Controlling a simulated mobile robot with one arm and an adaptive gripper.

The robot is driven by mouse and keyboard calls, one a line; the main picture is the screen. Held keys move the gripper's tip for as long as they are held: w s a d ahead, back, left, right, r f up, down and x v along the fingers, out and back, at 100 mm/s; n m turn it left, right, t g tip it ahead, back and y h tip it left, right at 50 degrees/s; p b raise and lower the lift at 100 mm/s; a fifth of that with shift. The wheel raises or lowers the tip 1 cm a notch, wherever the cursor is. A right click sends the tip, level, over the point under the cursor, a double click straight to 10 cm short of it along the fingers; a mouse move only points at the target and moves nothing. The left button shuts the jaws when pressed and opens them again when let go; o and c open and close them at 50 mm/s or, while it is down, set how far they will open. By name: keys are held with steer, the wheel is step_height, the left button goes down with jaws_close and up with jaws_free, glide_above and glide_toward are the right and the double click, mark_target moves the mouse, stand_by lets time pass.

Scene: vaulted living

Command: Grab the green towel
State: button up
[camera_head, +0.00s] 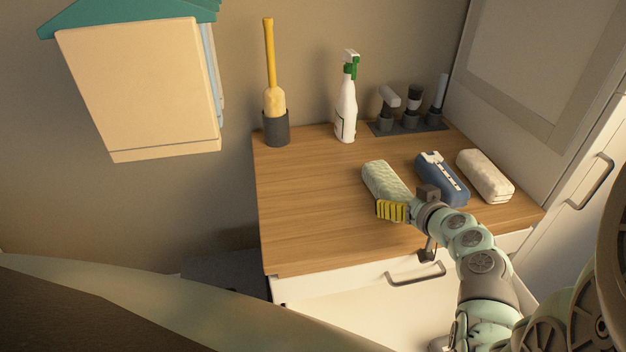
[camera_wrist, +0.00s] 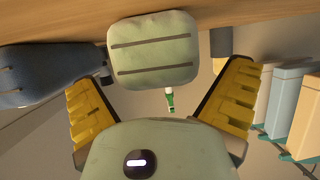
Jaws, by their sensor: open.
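The green towel (camera_head: 384,181) is a pale green roll lying on the wooden counter, to the left of a blue roll. My gripper (camera_head: 392,211) is at the near end of the towel, its yellow fingers partly overlapping that end in the head view. In the wrist view the end of the green towel (camera_wrist: 153,50), with two dark lines, shows ahead between the spread yellow fingers of my gripper (camera_wrist: 162,80). The gripper is open and holds nothing. I cannot tell whether a finger touches the towel.
The blue roll (camera_head: 442,178) and a white roll (camera_head: 485,175) lie to the right on the wooden counter (camera_head: 310,220). A spray bottle (camera_head: 346,108), a yellow-handled brush in a holder (camera_head: 275,110) and dark-based items (camera_head: 410,115) stand at the back. The counter's left part is clear.

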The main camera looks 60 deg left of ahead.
steer(key=c, duration=1.2)
